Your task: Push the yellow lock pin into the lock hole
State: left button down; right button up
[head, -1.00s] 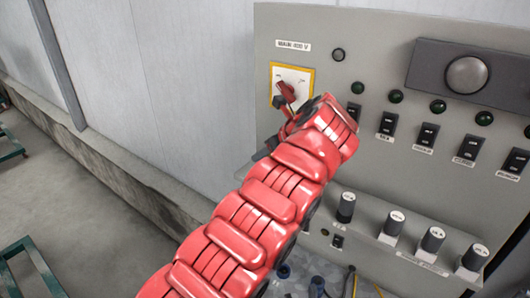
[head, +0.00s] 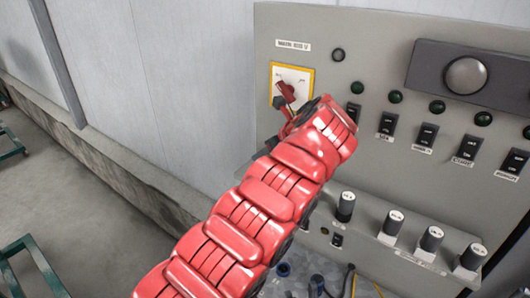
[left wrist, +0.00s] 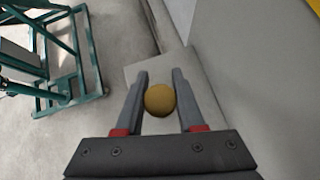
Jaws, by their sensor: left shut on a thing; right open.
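In the left wrist view, my left gripper (left wrist: 159,74) has its two grey fingers on either side of the yellow lock pin (left wrist: 160,100). The pin shows as a round, dull yellow end, and the gripper is shut on it. In the head view, my red arm hides most of this gripper and the pin. The arm's end is beside a yellow-bordered plate (head: 306,74) with a red handle (head: 287,91) on the grey control panel. I cannot make out the lock hole. My right gripper is not in view.
Teal frames (left wrist: 60,65) stand on the floor to the left.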

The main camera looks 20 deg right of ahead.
pick_arm(q)
jog(key=shift+f+b, duration=0.55)
jog(key=shift+f, duration=1)
jog(key=shift+c, duration=2.2)
grip_release()
jog(key=shift+r, duration=0.1)
jog(key=shift+s+d+r, duration=0.2)
jog(key=shift+s+r, duration=0.05)
jog(key=v, duration=1.6)
jog(key=shift+s, duration=0.2)
jog(key=shift+r, duration=0.15)
